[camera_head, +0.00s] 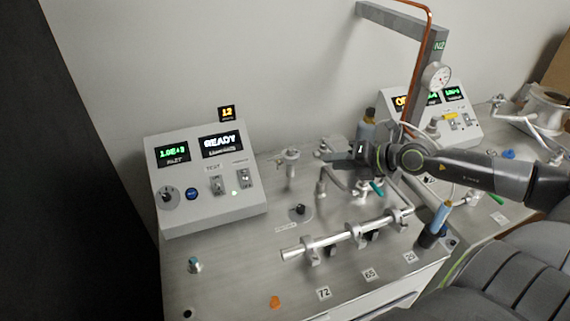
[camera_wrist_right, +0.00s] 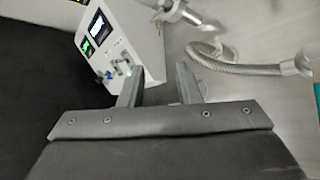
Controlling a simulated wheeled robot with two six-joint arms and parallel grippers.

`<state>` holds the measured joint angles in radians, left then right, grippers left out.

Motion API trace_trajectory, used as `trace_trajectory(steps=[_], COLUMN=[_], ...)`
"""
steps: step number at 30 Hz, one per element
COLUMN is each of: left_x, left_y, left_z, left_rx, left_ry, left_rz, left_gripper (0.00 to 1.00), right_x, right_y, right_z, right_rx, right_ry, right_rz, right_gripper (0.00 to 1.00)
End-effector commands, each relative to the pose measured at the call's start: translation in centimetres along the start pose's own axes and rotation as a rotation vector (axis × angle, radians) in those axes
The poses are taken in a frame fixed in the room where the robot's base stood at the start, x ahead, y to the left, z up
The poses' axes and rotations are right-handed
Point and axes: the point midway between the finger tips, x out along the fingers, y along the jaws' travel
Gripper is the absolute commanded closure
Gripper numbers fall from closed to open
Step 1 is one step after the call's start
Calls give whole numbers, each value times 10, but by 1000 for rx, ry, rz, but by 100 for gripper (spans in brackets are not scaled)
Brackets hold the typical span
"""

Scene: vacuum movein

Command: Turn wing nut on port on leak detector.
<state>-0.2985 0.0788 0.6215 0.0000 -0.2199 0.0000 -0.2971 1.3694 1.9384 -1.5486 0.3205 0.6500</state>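The leak detector console (camera_head: 207,172) stands at the left of the bench, with lit displays, one reading READY; it also shows in the right wrist view (camera_wrist_right: 118,48). A small upright metal port (camera_head: 291,160) stands right of it, with a fitting at its top. A wing nut is too small to make out for certain. My right gripper (camera_head: 324,158) reaches in from the right, above the bench and right of this port, apart from it. In the right wrist view its fingers (camera_wrist_right: 158,84) are spread with nothing between them. My left gripper is not in view.
A metal rail (camera_head: 345,236) on clamps lies along the front of the bench. A black knob (camera_head: 300,209) sits behind it. A post with a gauge (camera_head: 437,76) and a second console (camera_head: 457,118) stand behind my right arm. A flexible metal hose (camera_wrist_right: 240,68) shows in the wrist view.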

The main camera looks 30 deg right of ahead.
Motion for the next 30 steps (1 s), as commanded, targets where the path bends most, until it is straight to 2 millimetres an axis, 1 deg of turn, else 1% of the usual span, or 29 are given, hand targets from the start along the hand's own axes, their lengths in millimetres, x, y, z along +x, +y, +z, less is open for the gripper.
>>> trace_trajectory(steps=[5,9,17,26,30], left_x=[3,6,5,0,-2], left_y=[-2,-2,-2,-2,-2], left_z=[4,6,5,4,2], left_rx=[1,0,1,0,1], left_ry=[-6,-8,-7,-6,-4], left_rz=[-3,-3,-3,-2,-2], left_gripper=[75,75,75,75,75], right_x=[14,29,56,94,114], right_y=[1,2,2,3,4], right_z=[1,1,2,2,2], right_rx=[5,8,9,11,10], right_ry=[-6,-6,-6,-7,-5], right_rz=[10,10,9,9,9], right_gripper=[70,70,70,70,70])
